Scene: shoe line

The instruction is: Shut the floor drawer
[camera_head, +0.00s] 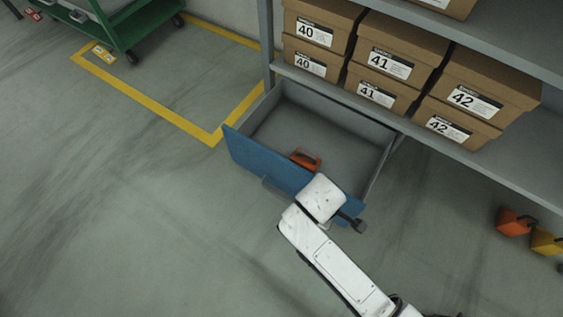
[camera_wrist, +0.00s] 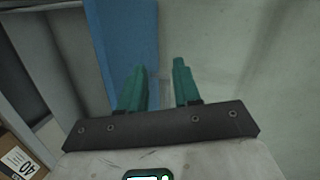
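The floor drawer (camera_head: 257,163) is pulled out from under the shelf, with a blue front and grey inside walls. Its blue front also shows in the wrist view (camera_wrist: 127,40). A grey handle (camera_head: 277,189) sticks out from the front, partly hidden by my white wrist. My gripper (camera_wrist: 159,82) has two green fingers, apart, pointing down at the drawer front. The left finger overlaps the blue panel and the right finger is over the floor. A pale strip, perhaps the handle, shows between them; contact is unclear. In the head view my wrist hides the fingers.
An orange object (camera_head: 306,159) lies inside the drawer near its front. Shoe boxes (camera_head: 394,62) stand on the shelf (camera_head: 480,168) above. Orange (camera_head: 513,222) and yellow (camera_head: 546,241) objects lie at the right. A green cart (camera_head: 128,27) is at the upper left. The floor left is clear.

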